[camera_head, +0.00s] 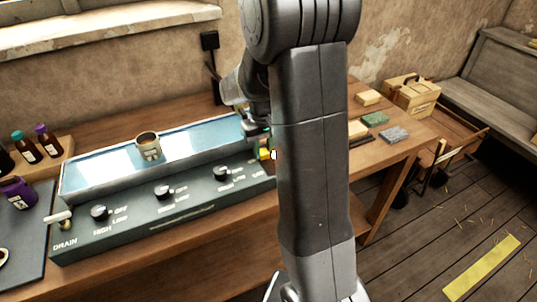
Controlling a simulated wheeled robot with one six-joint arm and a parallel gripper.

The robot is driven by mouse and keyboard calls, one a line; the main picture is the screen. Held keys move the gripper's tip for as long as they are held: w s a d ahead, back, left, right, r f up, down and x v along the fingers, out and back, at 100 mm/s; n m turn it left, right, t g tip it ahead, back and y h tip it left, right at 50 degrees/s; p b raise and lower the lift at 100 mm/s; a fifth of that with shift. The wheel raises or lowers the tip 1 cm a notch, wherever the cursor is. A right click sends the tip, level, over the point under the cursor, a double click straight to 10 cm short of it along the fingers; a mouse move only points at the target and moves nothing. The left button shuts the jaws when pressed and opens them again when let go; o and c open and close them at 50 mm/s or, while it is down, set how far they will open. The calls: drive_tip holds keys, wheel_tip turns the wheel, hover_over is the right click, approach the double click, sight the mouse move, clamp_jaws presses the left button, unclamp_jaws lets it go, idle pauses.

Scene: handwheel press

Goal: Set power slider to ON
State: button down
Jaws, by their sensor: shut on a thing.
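A dark grey control panel (140,214) fronts a long tray of bluish liquid (185,148) on the wooden bench. My gripper (262,141) is at the panel's right end, partly hidden behind my own arm. It is shut, low against the panel, where the power slider seems to be. A small yellow piece (265,155) shows just below the jaws. My arm hides most of the slider and its labels, so I cannot tell whether it stands at ON or OFF.
Three black knobs (164,191) and a white drain lever (58,216) line the panel. A labelled can (148,146) stands in the tray. Small bottles (48,141) stand at left. Several blocks (375,119) and a wooden box (411,95) lie right of my arm.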

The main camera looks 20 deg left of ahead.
sight(262, 150)
drive_tip(key=shift+w+a+r, duration=0.1)
drive_tip(key=shift+w+a, duration=0.05)
drive_tip(key=c, duration=1.1)
unclamp_jaws()
wheel_tip(262, 150, up, 14)
drive_tip(key=shift+f, duration=0.15)
